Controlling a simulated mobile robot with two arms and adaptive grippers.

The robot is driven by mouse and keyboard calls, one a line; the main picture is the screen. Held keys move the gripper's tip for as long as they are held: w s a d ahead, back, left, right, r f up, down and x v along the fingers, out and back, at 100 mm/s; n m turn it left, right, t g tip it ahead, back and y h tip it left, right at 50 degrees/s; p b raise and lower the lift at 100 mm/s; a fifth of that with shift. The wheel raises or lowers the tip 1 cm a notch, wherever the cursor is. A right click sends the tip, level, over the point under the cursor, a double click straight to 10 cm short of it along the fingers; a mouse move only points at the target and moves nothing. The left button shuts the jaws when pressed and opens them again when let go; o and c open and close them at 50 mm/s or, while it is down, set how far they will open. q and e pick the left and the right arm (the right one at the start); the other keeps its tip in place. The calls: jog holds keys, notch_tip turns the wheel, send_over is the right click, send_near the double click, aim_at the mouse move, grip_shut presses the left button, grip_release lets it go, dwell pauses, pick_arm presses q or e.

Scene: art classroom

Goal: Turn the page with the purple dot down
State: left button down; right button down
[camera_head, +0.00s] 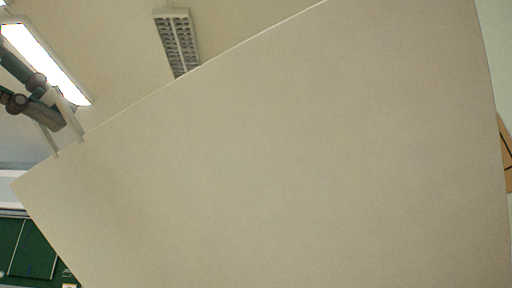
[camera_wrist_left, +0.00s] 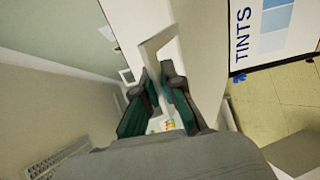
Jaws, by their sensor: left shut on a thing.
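A large plain beige page (camera_head: 290,160) fills most of the head view, tilted, with its upper edge slanting up to the right. No purple dot shows on the face I see. My left gripper (camera_head: 69,146) is at the page's upper left edge, near its left corner, and is shut on it. In the left wrist view the dark green gripper fingers (camera_wrist_left: 153,62) close together with pale tips. Which pale surface there is the page, I cannot tell for sure. My right gripper is not in view.
A sheet marked TINTS (camera_wrist_left: 270,30) with blue swatches shows in the left wrist view. Ceiling lights (camera_head: 178,40) and a green board (camera_head: 35,250) show past the page. The page hides the space behind it.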

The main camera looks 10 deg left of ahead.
pick_arm(q)
jog(key=shift+s+a+f+b, duration=0.15)
jog(key=shift+s+f+b, duration=0.2)
jog(key=shift+f, duration=0.2)
